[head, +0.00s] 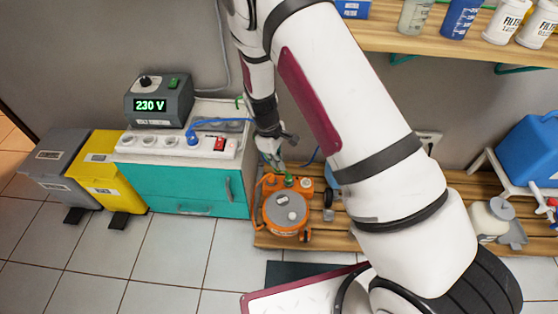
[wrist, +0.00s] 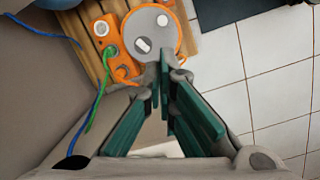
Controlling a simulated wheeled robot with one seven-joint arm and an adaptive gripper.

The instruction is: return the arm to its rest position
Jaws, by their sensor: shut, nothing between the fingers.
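My arm reaches from the lower right up across the head view and bends down at the top. My gripper (head: 275,163) hangs just above and behind an orange machine with a round grey top (head: 286,210). In the wrist view my gripper (wrist: 164,62) has its green-padded fingers together with nothing between them. The orange machine (wrist: 122,73) lies beyond the fingertips there, with a green plug and cable (wrist: 98,100) at its panel. I cannot tell the exact gap between the fingertips and the machine.
A teal cabinet (head: 180,184) with a power strip and a voltage unit (head: 159,102) reading 230 V stands left of the gripper. Yellow (head: 105,172) and grey (head: 60,168) bins stand further left. A wooden shelf (head: 420,40) with bottles is upper right.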

